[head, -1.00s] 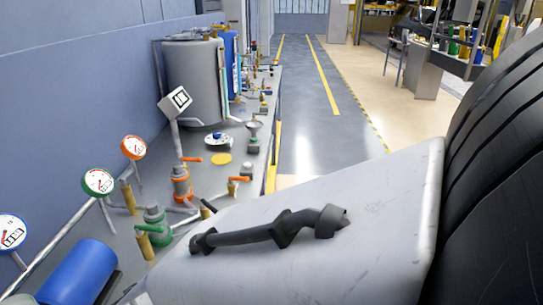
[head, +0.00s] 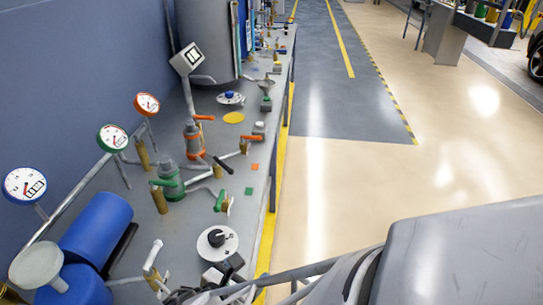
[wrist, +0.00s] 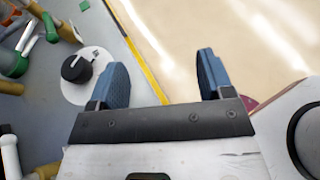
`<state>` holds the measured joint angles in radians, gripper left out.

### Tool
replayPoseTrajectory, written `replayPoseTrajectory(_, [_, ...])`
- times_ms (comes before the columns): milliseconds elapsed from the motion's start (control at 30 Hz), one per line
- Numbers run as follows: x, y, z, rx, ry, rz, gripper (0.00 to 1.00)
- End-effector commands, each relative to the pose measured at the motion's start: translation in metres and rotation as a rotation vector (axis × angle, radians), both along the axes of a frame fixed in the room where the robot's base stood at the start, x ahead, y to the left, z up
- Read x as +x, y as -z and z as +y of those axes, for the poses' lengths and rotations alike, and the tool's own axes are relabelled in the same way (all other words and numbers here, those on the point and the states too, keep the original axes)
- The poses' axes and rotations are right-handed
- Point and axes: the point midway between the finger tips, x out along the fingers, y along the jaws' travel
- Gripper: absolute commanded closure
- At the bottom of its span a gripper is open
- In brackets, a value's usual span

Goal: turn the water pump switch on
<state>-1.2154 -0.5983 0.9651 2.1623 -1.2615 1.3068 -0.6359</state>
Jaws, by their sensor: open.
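A rotary switch with a black knob on a round white disc (head: 217,242) sits on the grey bench near its right edge in the head view. It also shows in the wrist view (wrist: 76,69), to the left of my left finger. My gripper (wrist: 161,72) is open and empty, its two blue fingers wide apart. The fingers are apart from the knob, and the gap between them lies over the bench edge and floor. I cannot read any marking on the disc.
A blue motor-like cylinder (head: 95,232), gauges (head: 25,186) and green (head: 168,180) and orange (head: 193,140) valves crowd the bench. A second knob on a white disc (head: 230,98) sits farther back. The floor (head: 350,185) to the right is clear.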

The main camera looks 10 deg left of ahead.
Motion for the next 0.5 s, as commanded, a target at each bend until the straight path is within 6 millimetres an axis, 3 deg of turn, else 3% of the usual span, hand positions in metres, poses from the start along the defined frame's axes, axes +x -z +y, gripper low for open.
replayPoseTrajectory(500, [-0.0048, -0.0011, -0.0046, 0.003, 0.002, 0.000, 0.26])
